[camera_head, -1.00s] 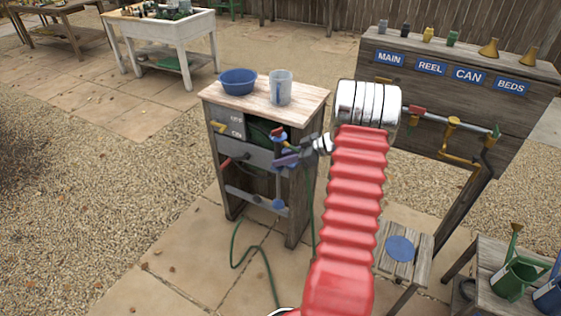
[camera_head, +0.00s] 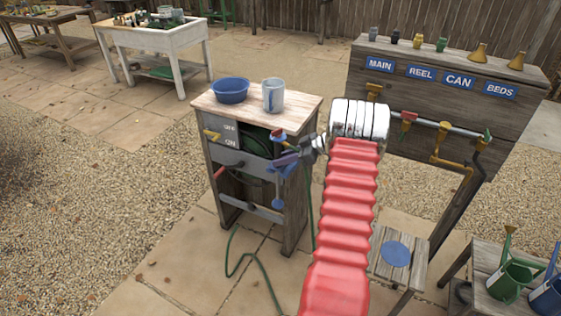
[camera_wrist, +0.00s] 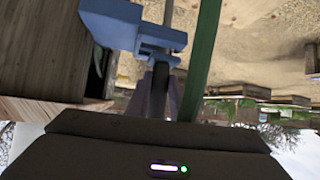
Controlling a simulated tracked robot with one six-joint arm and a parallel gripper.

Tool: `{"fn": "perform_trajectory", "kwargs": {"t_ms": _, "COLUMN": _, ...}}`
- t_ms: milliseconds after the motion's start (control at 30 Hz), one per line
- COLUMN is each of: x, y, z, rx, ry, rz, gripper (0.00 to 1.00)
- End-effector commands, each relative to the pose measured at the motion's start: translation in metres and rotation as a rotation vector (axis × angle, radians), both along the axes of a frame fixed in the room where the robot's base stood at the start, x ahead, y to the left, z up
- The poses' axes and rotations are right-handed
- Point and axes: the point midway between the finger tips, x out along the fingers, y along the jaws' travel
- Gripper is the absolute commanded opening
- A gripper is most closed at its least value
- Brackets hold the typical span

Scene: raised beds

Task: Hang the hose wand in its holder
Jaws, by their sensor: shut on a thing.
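The hose wand (camera_head: 278,186) hangs upright in front of the wooden cabinet (camera_head: 296,180). It has a blue and red top, a thin shaft and a blue lower end. My gripper (camera_head: 284,161), with purple fingers, is shut on it near the top. Whether the wand touches the cabinet is unclear.
A blue bowl (camera_head: 230,91) and a grey jug (camera_head: 273,95) stand on the cabinet. A yellow lever (camera_head: 211,134) sits by the OFF/ON plate. A labelled board (camera_head: 430,110) with taps stands right. Watering cans (camera_head: 514,277) are at lower right. The hose (camera_head: 232,250) trails on the paving.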

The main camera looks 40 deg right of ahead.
Motion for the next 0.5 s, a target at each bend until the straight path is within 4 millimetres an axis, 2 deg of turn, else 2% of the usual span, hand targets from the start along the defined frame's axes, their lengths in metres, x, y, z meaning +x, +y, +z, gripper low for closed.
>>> {"fn": "perform_trajectory", "kwargs": {"t_ms": 200, "x": 0.003, "y": -0.01, "z": 0.0, "rx": -0.001, "ry": -0.001, "rz": 0.0, "gripper": 0.0}}
{"fn": "perform_trajectory", "kwargs": {"t_ms": 500, "x": 0.005, "y": -0.013, "z": 0.0, "rx": -0.001, "ry": -0.001, "rz": 0.0, "gripper": 0.0}}
